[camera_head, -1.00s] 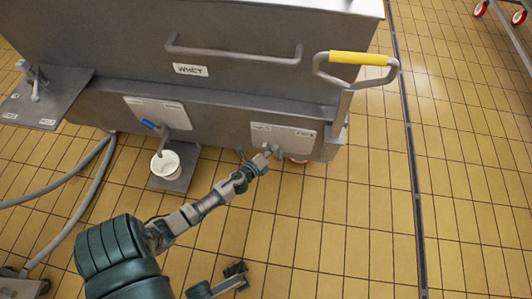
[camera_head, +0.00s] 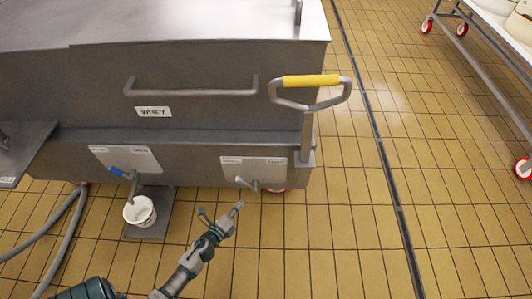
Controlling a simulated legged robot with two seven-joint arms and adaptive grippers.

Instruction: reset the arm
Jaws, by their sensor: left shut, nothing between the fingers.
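My left arm comes in from the bottom left, and its gripper (camera_head: 237,209) is shut and empty. It is just below a grey lever handle (camera_head: 247,183) on a pale labelled plate (camera_head: 268,170) at the vat's lower front, and looks apart from it. My right gripper is not in view.
The grey metal vat (camera_head: 200,100) has a long handle bar (camera_head: 190,92) and a yellow-gripped handle (camera_head: 311,81). A blue-handled tap (camera_head: 128,174) is above a white bucket (camera_head: 139,211). Hoses (camera_head: 62,230) run at left. The tiled floor (camera_head: 350,240) at right is clear; a wheeled rack stands far right.

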